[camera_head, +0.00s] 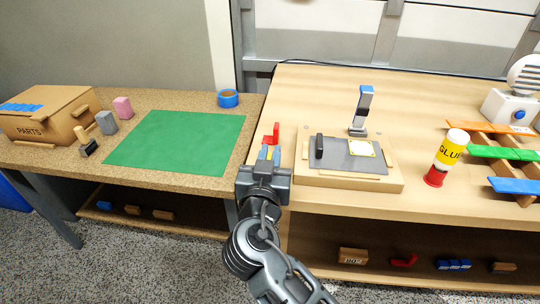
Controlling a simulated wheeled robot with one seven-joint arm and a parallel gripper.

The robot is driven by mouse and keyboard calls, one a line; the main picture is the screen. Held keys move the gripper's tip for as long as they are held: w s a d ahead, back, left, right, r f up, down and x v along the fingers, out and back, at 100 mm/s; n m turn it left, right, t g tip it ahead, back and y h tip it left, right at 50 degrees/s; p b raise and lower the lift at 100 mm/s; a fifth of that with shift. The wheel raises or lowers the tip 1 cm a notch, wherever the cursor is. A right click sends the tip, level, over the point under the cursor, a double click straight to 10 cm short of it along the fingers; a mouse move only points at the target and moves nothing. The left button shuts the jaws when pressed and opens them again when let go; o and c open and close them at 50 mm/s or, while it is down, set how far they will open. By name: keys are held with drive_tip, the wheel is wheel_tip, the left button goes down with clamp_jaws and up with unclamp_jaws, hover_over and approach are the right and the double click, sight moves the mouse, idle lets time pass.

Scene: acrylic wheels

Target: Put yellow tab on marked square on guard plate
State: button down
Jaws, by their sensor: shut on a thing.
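My gripper (268,155) is at the seam between the two tables, left of the fixture, and points away from me. It is shut on a small yellow piece, which looks like the yellow tab (268,152); it is mostly hidden by the fingers. The grey guard plate (340,161) lies on a wooden base (350,183) on the right table. A pale square with a yellow outline, the marked square (361,148), is at the plate's far right part. A black handle (319,146) stands at the plate's left.
A blue-and-grey upright clamp (360,110) stands behind the plate. A glue bottle (447,157) and coloured slats (500,152) are to the right. A red item (272,134) is just beyond my gripper. The left table holds a green mat (178,140) and a parts box (45,118).

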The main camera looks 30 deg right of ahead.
drive_tip(key=shift+f+b, duration=0.2)
drive_tip(key=shift+b, duration=0.15)
drive_tip(key=c, duration=1.1)
unclamp_jaws()
drive_tip(key=shift+r, duration=0.1)
drive_tip(key=shift+r+p, duration=0.2)
drive_tip(key=shift+p, duration=0.7)
